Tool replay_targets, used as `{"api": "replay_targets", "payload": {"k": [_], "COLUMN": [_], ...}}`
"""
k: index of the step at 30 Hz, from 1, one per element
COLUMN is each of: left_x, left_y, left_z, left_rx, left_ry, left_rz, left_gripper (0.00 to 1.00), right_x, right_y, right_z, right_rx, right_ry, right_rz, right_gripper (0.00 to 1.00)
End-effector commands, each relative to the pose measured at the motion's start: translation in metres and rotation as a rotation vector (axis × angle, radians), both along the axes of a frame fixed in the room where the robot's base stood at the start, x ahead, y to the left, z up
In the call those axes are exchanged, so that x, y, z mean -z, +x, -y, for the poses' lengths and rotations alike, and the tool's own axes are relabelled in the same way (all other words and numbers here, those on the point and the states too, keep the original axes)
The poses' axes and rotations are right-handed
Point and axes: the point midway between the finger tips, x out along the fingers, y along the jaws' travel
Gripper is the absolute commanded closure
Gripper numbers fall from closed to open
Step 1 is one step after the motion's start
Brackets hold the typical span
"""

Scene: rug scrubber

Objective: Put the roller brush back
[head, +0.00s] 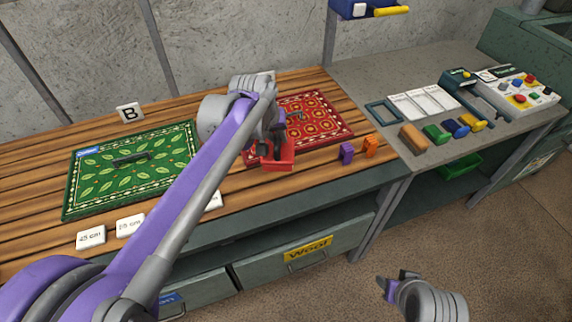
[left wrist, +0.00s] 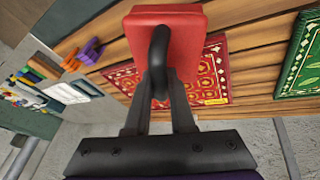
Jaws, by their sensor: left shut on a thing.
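My left gripper (head: 277,148) is shut on the black handle of a red block-shaped tool (head: 280,164). The left wrist view shows the fingers (left wrist: 160,82) around the curved black handle and the red body (left wrist: 190,45) beyond it. The tool is over the front edge of the red patterned rug (head: 325,115); I cannot tell whether it touches the rug. My right gripper (head: 394,283) is low at the bottom right, over the floor and away from the tables, and looks empty. I cannot clearly identify a separate roller brush.
A green leaf-patterned rug (head: 175,145) lies on the left of the wooden bench. Purple (head: 347,153) and orange (head: 371,147) pieces stand near its right end. Several coloured blocks and a control panel (head: 510,95) sit on the grey table. A blue, yellow-handled item (head: 355,9) hangs above.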

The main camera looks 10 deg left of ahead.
Motion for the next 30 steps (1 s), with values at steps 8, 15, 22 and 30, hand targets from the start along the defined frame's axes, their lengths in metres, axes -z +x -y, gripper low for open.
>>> {"api": "replay_targets", "payload": {"k": [8, 15, 22, 30], "left_x": [0.050, 0.075, 0.097, 0.098], "left_y": [0.000, 0.000, 0.000, 0.000], "left_z": [0.000, 0.000, 0.000, 0.000], "left_rx": [0.000, 0.000, 0.000, 0.000], "left_ry": [0.000, 0.000, 0.000, 0.000], "left_rz": [0.000, 0.000, 0.000, 0.000], "left_gripper": [1.00, 1.00, 1.00, 1.00], "right_x": [0.005, 0.007, 0.008, 0.009], "right_y": [-0.002, -0.002, -0.003, -0.003], "right_z": [0.000, 0.000, 0.000, 0.000], "right_rx": [0.000, 0.000, 0.000, 0.000], "right_ry": [0.000, 0.000, 0.000, 0.000], "right_rz": [-0.003, -0.004, -0.005, -0.006], "right_gripper": [0.50, 0.50, 0.50, 0.50]}}
